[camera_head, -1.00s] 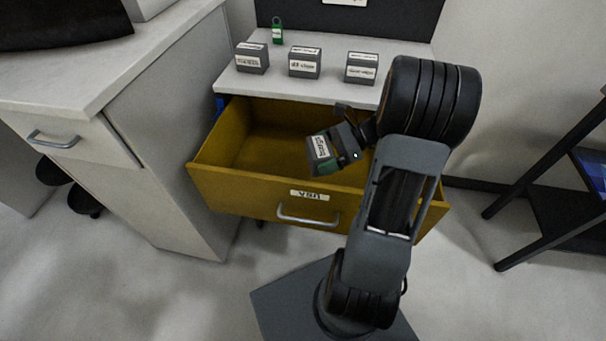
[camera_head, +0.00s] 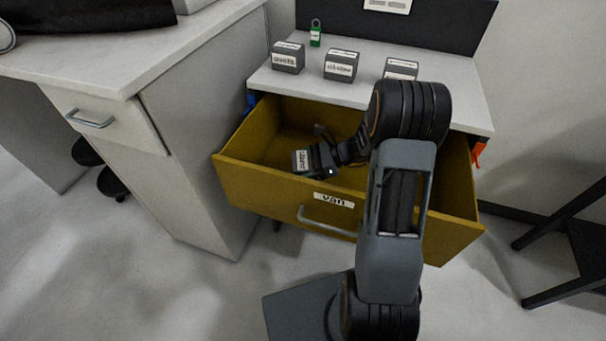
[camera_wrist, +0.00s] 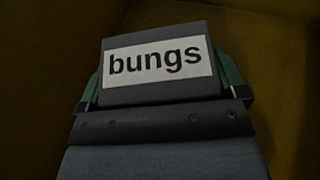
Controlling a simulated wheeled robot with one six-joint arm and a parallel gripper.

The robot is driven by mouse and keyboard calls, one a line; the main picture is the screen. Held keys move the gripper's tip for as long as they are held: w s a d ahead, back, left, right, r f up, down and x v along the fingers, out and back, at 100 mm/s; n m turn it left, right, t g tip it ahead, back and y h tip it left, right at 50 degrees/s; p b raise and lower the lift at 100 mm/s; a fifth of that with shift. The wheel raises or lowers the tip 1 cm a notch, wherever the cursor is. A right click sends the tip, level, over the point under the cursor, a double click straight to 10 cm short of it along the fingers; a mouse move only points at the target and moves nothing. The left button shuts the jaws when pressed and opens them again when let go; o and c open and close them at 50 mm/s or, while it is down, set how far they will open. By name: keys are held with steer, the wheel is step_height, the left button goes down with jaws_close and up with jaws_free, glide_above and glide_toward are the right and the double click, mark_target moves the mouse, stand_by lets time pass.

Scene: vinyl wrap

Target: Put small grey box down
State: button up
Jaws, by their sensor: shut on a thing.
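The small grey box (camera_wrist: 160,88) has a white label reading "bungs" and fills the middle of the wrist view. My gripper (camera_wrist: 163,92) is shut on it, with a green finger pad against each side. In the head view the box (camera_head: 301,162) and my gripper (camera_head: 308,163) are inside the open yellow drawer (camera_head: 262,183), near its front wall. The drawer front carries a label that looks like "van". I cannot tell whether the box touches the drawer floor.
Three grey labelled boxes (camera_head: 341,65) stand in a row on the white top (camera_head: 440,92) above the drawer, with a green padlock (camera_head: 316,33) behind them. A white cabinet (camera_head: 190,120) stands at left and a black stand (camera_head: 570,245) at right.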

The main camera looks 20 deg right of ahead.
steer(key=shift+w+a+f+b, duration=0.1)
steer(key=shift+f+b, duration=0.3)
steer(key=shift+f, duration=1.25)
steer(key=shift+f, duration=0.1)
steer(key=o, duration=0.7)
steer(key=shift+d+r, duration=0.2)
steer(key=p+v, duration=0.1)
steer(key=v, duration=1)
steer(key=shift+d+p, duration=0.25)
steer(key=shift+p, duration=0.1)
